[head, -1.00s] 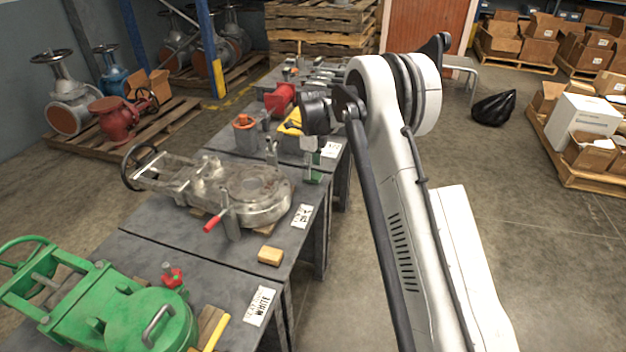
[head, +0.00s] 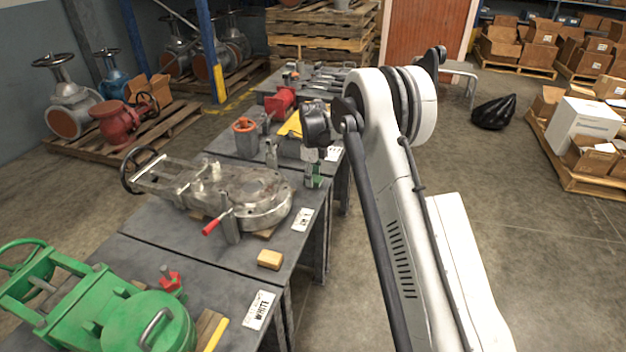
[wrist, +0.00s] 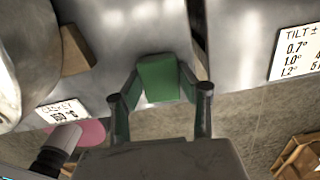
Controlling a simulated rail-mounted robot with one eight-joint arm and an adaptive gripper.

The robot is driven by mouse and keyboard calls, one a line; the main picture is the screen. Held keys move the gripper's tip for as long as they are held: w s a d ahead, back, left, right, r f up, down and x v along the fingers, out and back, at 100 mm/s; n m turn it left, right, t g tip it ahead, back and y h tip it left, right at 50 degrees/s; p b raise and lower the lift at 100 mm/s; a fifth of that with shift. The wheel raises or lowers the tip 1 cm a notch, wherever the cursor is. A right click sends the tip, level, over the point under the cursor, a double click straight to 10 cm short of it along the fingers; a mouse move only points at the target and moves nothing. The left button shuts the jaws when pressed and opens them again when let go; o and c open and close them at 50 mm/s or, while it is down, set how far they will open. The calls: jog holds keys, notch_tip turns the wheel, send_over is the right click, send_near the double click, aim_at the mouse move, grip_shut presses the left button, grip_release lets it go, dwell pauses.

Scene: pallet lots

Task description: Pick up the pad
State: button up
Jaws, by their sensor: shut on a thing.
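The pad appears to be a small green block (wrist: 160,80) near the table's edge in the wrist view. My gripper (wrist: 160,92) has a finger on each side of it and is shut on it. In the head view the green pad (head: 314,181) shows small below my wrist, at the right edge of the middle table. The gripper's fingers are small and partly hidden there. I cannot tell whether the pad is clear of the table top.
A grey metal valve (head: 250,195) with a red-handled part lies left on the table (head: 165,245). A tan block (head: 270,259) and a white label (head: 302,219) lie near the edge. A green valve (head: 125,315) is nearer. Open floor lies right.

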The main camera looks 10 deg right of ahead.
notch_tip(320, 180, up, 10)
jog(key=p, duration=0.2)
dwell(0.3)
